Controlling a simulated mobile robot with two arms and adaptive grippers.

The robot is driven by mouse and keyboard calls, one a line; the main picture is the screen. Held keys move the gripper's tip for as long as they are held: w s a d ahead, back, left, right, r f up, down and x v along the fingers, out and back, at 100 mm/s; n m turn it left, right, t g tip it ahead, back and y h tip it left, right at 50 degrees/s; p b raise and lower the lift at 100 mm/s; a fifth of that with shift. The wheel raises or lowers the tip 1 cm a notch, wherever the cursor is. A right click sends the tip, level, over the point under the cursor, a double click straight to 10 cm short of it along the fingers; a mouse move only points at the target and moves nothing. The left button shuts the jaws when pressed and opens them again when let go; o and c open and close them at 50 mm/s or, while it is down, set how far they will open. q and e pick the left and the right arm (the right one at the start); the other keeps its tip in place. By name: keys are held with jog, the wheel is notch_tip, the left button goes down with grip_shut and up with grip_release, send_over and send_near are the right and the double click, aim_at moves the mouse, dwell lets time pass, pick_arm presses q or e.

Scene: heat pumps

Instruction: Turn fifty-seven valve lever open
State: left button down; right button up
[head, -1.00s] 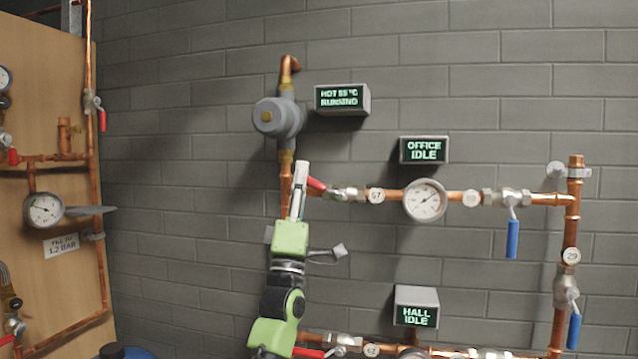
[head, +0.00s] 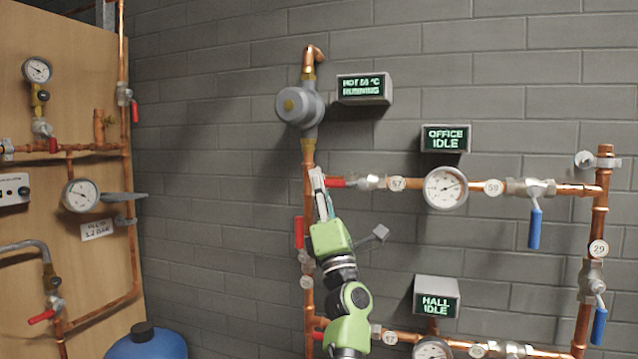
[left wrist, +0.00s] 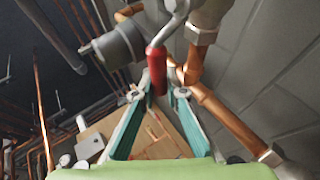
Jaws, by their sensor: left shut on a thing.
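The valve tagged 57 (head: 370,182) sits on the upper copper pipe, left of its white 57 tag (head: 397,184). Its red lever (head: 336,182) points left, nearly in line with the pipe. My left gripper (head: 318,176) is at the lever's free end, against the vertical pipe in the picture. In the left wrist view the red lever (left wrist: 157,70) is between the two teal-sided fingers (left wrist: 158,93), which are shut on it. The fingers hide the lever's tip in the head view. My right gripper is not in view.
A round gauge (head: 446,187) and a blue-levered valve (head: 535,228) are farther right on this pipe. Another red lever (head: 299,232) hangs beside my left arm. The OFFICE display (head: 445,139) reads IDLE. A grey pump (head: 300,105) is above. A wooden panel (head: 75,250) stands left.

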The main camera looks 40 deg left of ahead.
pick_arm(q)
jog(key=shift+f, duration=0.15)
jog(key=c, duration=2)
grip_release()
jog(key=v, duration=1.2)
